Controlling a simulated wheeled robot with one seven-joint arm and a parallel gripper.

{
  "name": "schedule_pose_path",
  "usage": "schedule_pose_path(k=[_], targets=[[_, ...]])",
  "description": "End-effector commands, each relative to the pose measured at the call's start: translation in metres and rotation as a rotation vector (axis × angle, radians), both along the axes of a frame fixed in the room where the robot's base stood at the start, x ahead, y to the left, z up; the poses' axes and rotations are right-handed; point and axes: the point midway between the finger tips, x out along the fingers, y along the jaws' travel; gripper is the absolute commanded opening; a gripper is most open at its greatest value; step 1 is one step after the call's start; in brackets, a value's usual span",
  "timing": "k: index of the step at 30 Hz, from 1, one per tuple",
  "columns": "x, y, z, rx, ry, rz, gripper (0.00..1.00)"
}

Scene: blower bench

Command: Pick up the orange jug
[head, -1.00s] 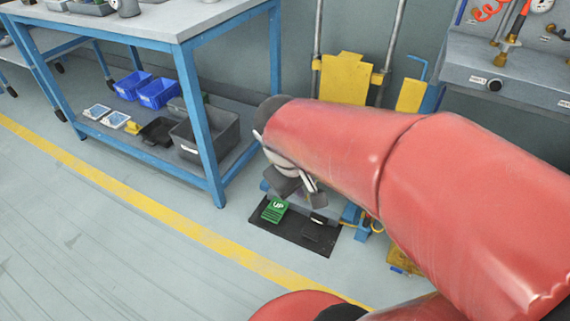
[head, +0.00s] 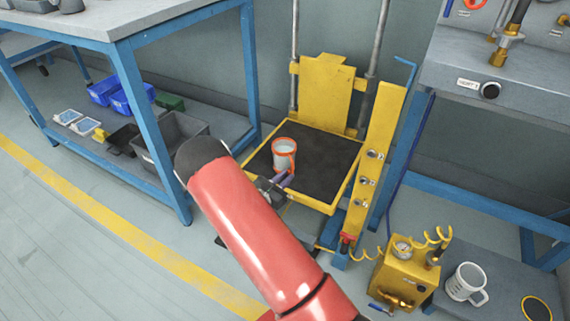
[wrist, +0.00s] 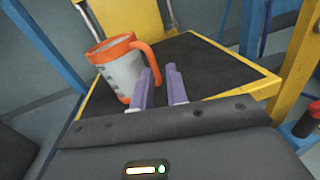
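The orange jug (head: 284,156) has a pale grey body with an orange rim and handle. It stands upright on the dark top of the yellow lift platform (head: 318,205). In the wrist view the jug (wrist: 122,72) is left of centre, its handle (wrist: 150,55) towards the right. My gripper (head: 275,183) is just in front of the jug, low over the platform's near edge. In the wrist view its two purple fingers (wrist: 160,88) are apart, with a narrow gap. The left finger overlaps the handle's lower part; I cannot tell whether they touch.
A blue-framed bench (head: 130,95) with bins on its lower shelf stands at left. A yellow post (head: 378,150) with knobs rises right of the platform. A yellow box with a gauge (head: 400,270) and a white mug (head: 466,283) are at lower right. The platform's right half is clear.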

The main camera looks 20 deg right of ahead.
Motion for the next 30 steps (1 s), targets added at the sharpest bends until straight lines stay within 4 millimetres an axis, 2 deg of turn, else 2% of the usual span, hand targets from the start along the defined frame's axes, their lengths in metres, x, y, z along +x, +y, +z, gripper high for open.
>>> schedule_pose_path(k=[1,6,21,30], targets=[[0.003,0.003,-0.011,-0.021,0.019,0.029,0.15],[0.012,-0.002,-0.021,-0.044,0.039,0.066,0.15],[0.045,-0.056,-0.016,-0.041,0.039,0.064,0.15],[0.048,-0.060,-0.015,-0.041,0.039,0.065,0.15]])
